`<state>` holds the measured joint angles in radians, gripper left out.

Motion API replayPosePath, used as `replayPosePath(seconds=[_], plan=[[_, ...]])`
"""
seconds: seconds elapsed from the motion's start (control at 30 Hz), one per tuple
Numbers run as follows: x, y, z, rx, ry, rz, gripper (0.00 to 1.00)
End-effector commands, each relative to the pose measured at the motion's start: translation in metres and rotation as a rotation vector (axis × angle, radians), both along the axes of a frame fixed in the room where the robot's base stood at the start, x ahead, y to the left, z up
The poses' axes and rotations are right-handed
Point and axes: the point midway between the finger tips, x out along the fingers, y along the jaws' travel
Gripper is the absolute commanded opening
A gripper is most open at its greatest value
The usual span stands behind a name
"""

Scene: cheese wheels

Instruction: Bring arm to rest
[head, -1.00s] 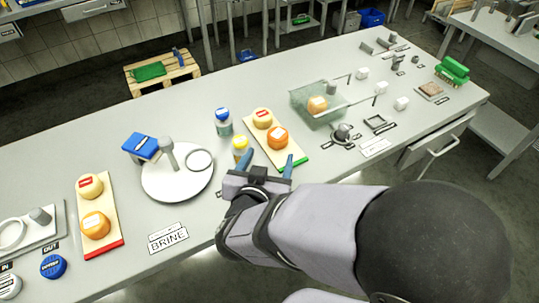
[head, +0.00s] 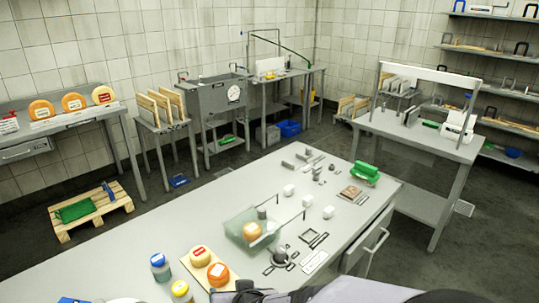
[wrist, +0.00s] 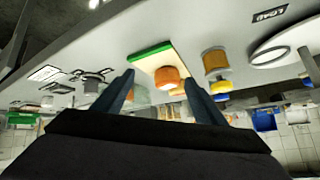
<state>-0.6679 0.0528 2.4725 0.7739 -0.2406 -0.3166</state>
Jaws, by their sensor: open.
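My gripper (wrist: 160,78) is open in the wrist view, its two blue-grey fingers apart with nothing held between them. Beyond the fingers lies a board (wrist: 148,61) with a green end, carrying an orange cheese wheel (wrist: 167,78). The wrist picture looks upside down. In the head view only the upper side of my arm shows at the bottom edge, and the fingers are out of the picture. There the orange wheel (head: 218,274) and a paler wheel (head: 200,255) sit on the board just beyond my arm.
A clear greenish tank (head: 238,228) holding an orange wheel stands on the bench (head: 130,262). Blue-lidded (head: 159,268) and yellow-lidded (head: 181,290) jars are left of the board. White blocks, small metal parts and a green item (head: 365,172) lie farther right.

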Motion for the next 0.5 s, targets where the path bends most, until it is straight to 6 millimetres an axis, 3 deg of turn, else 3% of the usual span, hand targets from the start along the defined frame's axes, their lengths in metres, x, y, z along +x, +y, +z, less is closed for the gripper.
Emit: replayPosePath(seconds=[0.03, 0.17, 0.3, 0.5], plan=[[-0.002, -0.022, 0.006, -0.009, 0.061, -0.003, 0.65], [-0.027, -0.077, -0.001, -0.063, 0.252, -0.001, 0.65], [-0.068, -0.142, -0.005, -0.144, 0.459, -0.039, 0.65], [-0.120, -0.209, -0.001, -0.242, 0.668, -0.110, 0.65]])
